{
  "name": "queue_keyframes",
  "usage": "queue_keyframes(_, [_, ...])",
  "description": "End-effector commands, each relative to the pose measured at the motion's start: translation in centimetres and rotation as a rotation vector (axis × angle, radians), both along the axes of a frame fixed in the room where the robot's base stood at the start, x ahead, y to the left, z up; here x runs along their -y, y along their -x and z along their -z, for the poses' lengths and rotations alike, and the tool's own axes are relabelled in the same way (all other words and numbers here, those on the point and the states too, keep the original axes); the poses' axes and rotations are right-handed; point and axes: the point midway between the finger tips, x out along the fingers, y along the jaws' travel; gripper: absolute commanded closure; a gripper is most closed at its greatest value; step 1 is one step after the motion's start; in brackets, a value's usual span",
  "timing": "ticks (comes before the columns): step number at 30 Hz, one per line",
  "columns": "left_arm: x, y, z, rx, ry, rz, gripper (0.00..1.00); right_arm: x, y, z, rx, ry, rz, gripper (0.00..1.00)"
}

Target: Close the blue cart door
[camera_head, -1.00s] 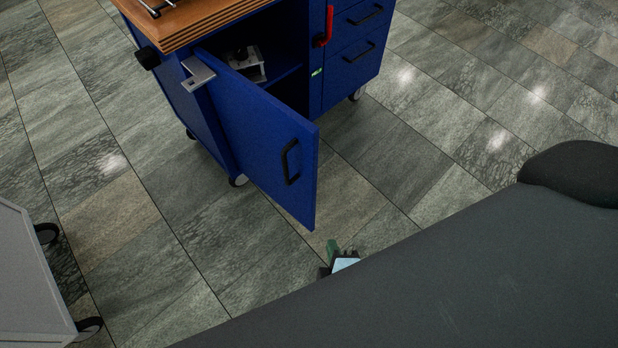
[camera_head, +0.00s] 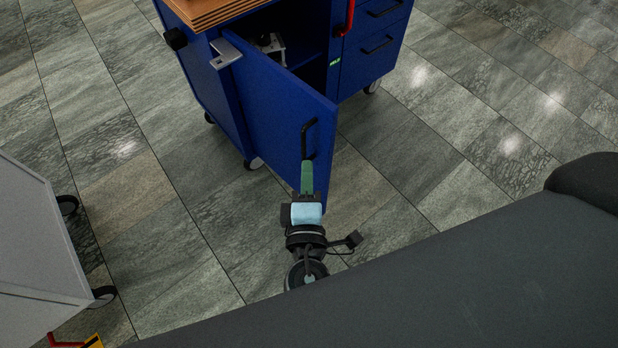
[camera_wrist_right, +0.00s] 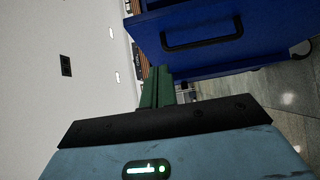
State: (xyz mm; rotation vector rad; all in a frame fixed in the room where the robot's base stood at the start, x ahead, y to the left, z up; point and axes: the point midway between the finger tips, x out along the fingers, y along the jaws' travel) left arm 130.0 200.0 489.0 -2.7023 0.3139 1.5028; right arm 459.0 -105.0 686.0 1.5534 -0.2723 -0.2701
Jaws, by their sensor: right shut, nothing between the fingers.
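The blue cart door (camera_head: 270,125) stands open in the head view, swung out toward me, with a black handle (camera_head: 305,138) near its free edge. The door with its handle also fills the upper right of the right wrist view (camera_wrist_right: 245,45). The blue cart (camera_head: 215,100) has a wooden top and a dark open compartment behind the door. My right gripper (camera_head: 307,168) is shut and empty. Its green fingertips show just below the handle in the head view, in front of the door; I cannot tell whether they touch it. My left gripper is not in view.
A small metal-and-black device (camera_head: 270,42) sits inside the compartment. Black-handled drawers (camera_head: 378,45) are at the cart's right. A light grey cabinet on casters (camera_head: 35,240) stands at left. Tiled floor (camera_head: 480,140) is clear to the right.

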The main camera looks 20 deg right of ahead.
Motion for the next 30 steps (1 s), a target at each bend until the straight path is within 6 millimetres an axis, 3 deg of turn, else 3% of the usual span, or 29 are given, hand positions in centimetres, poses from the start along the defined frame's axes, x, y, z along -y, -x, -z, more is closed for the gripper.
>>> queue_keyframes(10, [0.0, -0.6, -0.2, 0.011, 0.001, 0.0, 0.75, 2.3, -6.2, -0.1, 0.001, 0.003, 0.001, 1.0])
queue_keyframes(18, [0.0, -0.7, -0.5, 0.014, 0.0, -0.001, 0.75, 5.2, -7.2, 0.0, -0.001, 0.002, 0.0, 1.0])
queue_keyframes(30, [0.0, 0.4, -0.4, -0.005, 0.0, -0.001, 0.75, 5.7, -7.4, 0.0, -0.002, -0.001, 0.0, 1.0])
